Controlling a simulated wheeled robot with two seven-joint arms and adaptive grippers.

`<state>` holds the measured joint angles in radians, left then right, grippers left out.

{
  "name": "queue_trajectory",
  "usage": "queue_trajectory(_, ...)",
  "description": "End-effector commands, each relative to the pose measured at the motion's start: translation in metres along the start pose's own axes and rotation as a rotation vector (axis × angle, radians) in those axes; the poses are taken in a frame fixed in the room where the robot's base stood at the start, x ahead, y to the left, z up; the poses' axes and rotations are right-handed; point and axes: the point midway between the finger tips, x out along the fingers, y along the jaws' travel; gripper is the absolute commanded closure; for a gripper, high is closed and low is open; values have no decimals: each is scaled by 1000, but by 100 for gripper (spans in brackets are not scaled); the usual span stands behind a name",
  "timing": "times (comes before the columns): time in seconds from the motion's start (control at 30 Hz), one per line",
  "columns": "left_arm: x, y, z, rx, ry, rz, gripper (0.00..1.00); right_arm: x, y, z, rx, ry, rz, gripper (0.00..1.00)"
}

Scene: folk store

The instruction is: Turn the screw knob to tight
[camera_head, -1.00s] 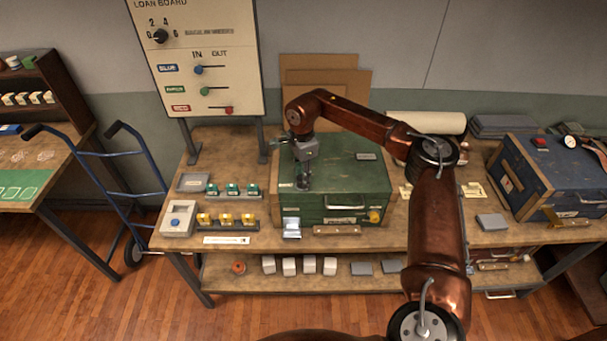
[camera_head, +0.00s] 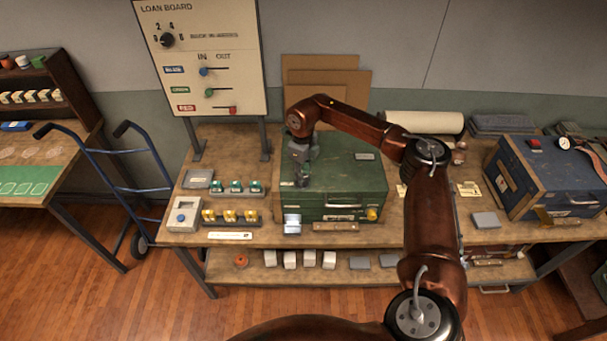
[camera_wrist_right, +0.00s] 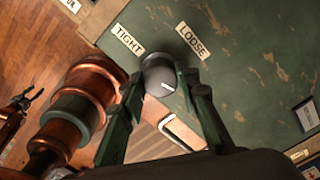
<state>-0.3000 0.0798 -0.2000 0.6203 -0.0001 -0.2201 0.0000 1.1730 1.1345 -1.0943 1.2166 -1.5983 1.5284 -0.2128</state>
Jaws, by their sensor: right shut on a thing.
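The screw knob (camera_wrist_right: 158,76) is a round grey knob with a white line, on the green lid of a chest (camera_head: 345,165). In the right wrist view the line points to the lower right, away from the labels TIGHT (camera_wrist_right: 128,40) and LOOSE (camera_wrist_right: 192,41) above the knob. My right gripper (camera_wrist_right: 160,82) has its two dark fingers on either side of the knob, shut on it. In the head view the right gripper (camera_head: 301,182) covers the knob at the lid's left front. My left gripper (camera_wrist_right: 30,98) shows small at the wrist view's left edge, its fingers apart and empty.
The loan board (camera_head: 205,60) stands behind the table's left part. Green and yellow pieces in racks (camera_head: 232,221) stand left of the chest. A blue chest (camera_head: 550,175) stands at the right. A hand truck (camera_head: 125,185) is left of the table.

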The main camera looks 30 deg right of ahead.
Motion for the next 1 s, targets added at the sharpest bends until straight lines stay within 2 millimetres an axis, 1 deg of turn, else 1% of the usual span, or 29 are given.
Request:
queue_trajectory(0.03, -4, 0, -1, 0, 1, 0, 60, -3, -1, 0, 46, -1, -1, 95)
queue_trajectory(1.0, -39, -2, -8, 0, 7, -1, 60, -4, -1, 0, 967, -3, -1, 95)
